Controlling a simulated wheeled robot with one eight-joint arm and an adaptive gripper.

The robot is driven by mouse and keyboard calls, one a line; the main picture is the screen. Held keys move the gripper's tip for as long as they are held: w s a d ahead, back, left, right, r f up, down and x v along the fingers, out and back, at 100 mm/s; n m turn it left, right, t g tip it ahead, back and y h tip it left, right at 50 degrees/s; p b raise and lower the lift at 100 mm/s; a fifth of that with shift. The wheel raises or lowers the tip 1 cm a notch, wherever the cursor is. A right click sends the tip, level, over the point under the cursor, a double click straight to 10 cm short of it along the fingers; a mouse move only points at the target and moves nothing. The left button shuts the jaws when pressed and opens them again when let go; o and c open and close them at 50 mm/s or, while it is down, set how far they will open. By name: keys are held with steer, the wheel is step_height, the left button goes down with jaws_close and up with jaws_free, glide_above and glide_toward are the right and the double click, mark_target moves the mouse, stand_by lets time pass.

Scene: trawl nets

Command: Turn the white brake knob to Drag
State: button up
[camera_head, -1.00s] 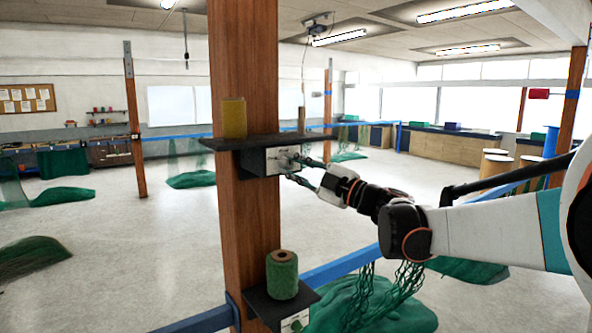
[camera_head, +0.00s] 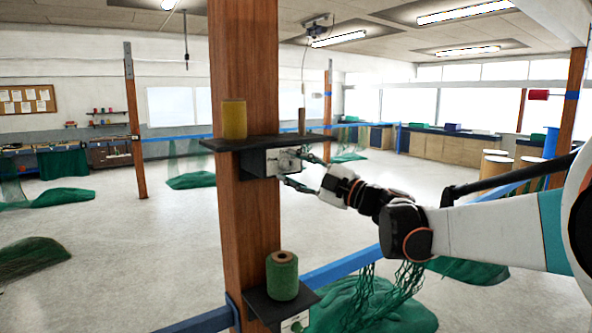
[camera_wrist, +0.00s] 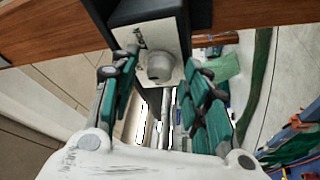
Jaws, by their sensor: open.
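The white brake knob (camera_wrist: 160,66) sits on the pale front plate of a dark box (camera_wrist: 148,12) in the wrist view. In the head view the box (camera_head: 262,163) is fixed to the wooden post under a dark shelf. My gripper (camera_head: 299,171) is open just in front of the plate. In the wrist view its green-padded fingers (camera_wrist: 163,70) stand on the left and right of the knob, with a gap visible on each side.
A green spool (camera_head: 282,274) stands on a lower shelf. A blue rail (camera_head: 345,266) runs past the post, with green netting (camera_head: 370,305) beneath. The floor left of the post is mostly clear.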

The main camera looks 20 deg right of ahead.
steer(key=v, duration=1.2)
steer(key=s+a+f+t+y+b, duration=0.1)
steer(key=a+b, duration=0.2)
steer(key=a, duration=0.7)
steer(key=s+a+f+y+b, duration=0.1)
steer(key=s+a+b, duration=0.15)
steer(key=a, duration=0.75)
steer(key=s+d+f+m+h+b, duration=0.1)
steer(key=d+f+m+h+b, duration=0.4)
steer(key=f, duration=0.4)
steer(key=s+d+f+m+h+b, duration=0.1)
steer(key=d+f+m+h+b, duration=0.35)
steer(key=f, duration=0.45)
steer(key=s+d+f+m+h+b, duration=0.1)
steer(key=d+f+m+h+b, duration=0.4)
steer(key=f, duration=0.4)
steer(key=s+a+f+m+g+b, duration=0.1)
steer(key=s+f+m+g+b, duration=0.1)
steer(key=s+f, duration=0.4)
steer(key=s+f+m+g+b, duration=0.2)
steer(key=s+f+g+b, duration=0.2)
steer(key=f, duration=0.9)
steer(key=s+a+f+m+g+b, duration=0.1)
steer(key=s+f+m+g+b, duration=0.1)
steer(key=s+f+b, duration=0.4)
step_height(320, 180, down, 4)
steer(key=shift+s+a+r+g, duration=0.1)
steer(key=shift+s+a+g, duration=0.2)
steer(key=shift+s+g, duration=0.55)
